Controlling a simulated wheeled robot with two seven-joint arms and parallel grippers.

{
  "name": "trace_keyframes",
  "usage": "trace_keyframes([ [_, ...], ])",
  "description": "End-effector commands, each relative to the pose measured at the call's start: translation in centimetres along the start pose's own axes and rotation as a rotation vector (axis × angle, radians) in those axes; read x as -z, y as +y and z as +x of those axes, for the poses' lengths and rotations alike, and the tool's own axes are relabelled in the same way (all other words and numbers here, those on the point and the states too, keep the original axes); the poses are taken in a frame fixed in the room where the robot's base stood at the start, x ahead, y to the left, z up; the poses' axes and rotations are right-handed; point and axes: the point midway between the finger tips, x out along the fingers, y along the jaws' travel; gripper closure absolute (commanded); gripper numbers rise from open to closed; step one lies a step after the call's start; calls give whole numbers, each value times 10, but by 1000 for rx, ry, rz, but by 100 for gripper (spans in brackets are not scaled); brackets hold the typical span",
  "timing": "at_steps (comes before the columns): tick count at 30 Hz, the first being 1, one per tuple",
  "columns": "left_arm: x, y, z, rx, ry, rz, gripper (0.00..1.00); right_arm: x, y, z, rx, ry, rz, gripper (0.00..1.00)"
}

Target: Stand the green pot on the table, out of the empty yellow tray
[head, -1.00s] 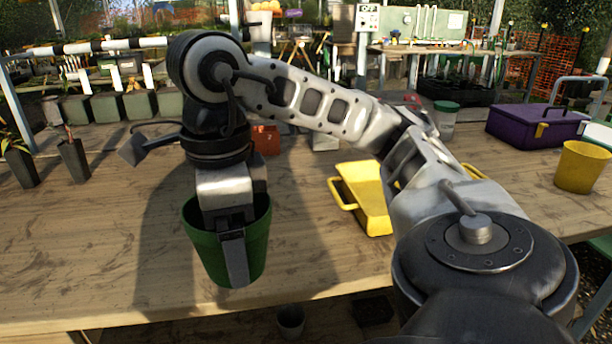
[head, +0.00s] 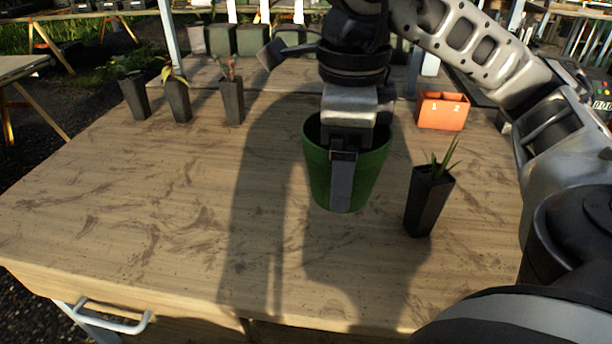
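The green pot (head: 374,168) hangs upright from my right gripper (head: 343,165) in the middle of the head view. One finger lies down the near outer wall of the pot; the other is hidden, apparently inside the rim. The gripper is shut on the pot's wall. The pot appears to be above the wooden table (head: 130,215), with a dark shadow on the boards beside and below it. The yellow tray is out of view now. My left gripper is not in view.
A black tube with a seedling (head: 428,200) stands close to the right of the pot. Several dark tubes with plants (head: 232,101) stand at the back left. An orange block marked 1 and 2 (head: 443,111) is at the back right. The table's left and front are clear.

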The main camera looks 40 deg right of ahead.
Motion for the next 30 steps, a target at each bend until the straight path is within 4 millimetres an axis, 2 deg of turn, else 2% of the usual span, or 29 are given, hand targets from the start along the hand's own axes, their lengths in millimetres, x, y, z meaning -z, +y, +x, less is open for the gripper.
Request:
trace_keyframes([
  [11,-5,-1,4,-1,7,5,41,-75,-46,42,-6,3,-1,37],
  [15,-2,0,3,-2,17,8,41,-91,-58,69,-4,5,1,37],
  [18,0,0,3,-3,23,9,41,-100,-63,81,-3,4,0,37],
  [26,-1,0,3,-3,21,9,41,-110,-70,95,-2,2,0,37],
  [30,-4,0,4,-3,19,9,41,-111,-71,116,-2,6,-1,37],
])
